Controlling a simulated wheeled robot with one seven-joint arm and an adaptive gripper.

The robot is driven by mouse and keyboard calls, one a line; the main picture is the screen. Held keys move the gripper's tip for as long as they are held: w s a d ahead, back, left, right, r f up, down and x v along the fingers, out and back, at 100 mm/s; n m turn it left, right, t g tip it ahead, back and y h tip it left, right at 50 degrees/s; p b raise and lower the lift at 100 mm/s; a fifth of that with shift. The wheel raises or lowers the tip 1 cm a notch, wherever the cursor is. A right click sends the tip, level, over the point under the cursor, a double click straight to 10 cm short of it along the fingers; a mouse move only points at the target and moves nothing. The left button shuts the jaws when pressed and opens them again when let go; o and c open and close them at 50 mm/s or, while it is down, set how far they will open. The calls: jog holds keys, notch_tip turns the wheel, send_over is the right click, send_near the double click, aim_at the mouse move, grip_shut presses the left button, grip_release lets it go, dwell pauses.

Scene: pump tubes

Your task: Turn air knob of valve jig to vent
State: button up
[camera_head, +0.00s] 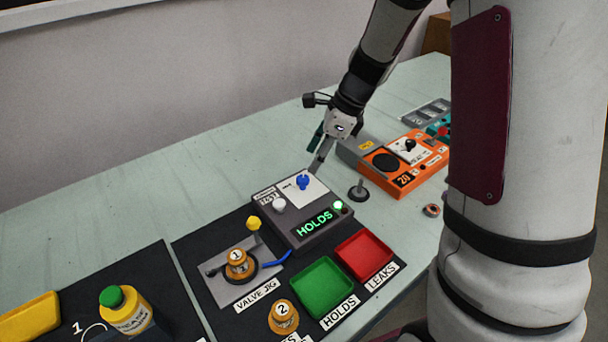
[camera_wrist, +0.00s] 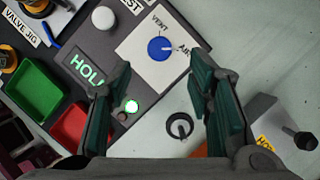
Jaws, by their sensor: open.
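The blue air knob (camera_head: 303,182) stands on a white plate on top of the grey valve jig box (camera_head: 310,228). In the wrist view the knob (camera_wrist: 160,49) lies between VENT and AIR labels, and its white mark points toward AIR. My gripper (camera_head: 317,172) is just behind and right of the knob in the head view, above the box. In the wrist view my gripper (camera_wrist: 158,78) is open, its two fingers apart on either side of the knob's line, holding nothing. The display reads HOLDS, with a green lamp (camera_head: 338,205) lit.
A white button (camera_head: 278,206) is beside the knob. A green tray (camera_head: 323,288) and a red tray (camera_head: 366,255) lie in front of the box. A grey post (camera_head: 358,190) and an orange device (camera_head: 400,165) stand to the right. Bare table lies behind the box.

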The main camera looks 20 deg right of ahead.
aim_at(304, 178)
jog(key=b+x, duration=0.1)
jog(key=x, duration=0.6)
jog(key=shift+f, duration=0.15)
jog(key=shift+c, duration=0.2)
grip_shut()
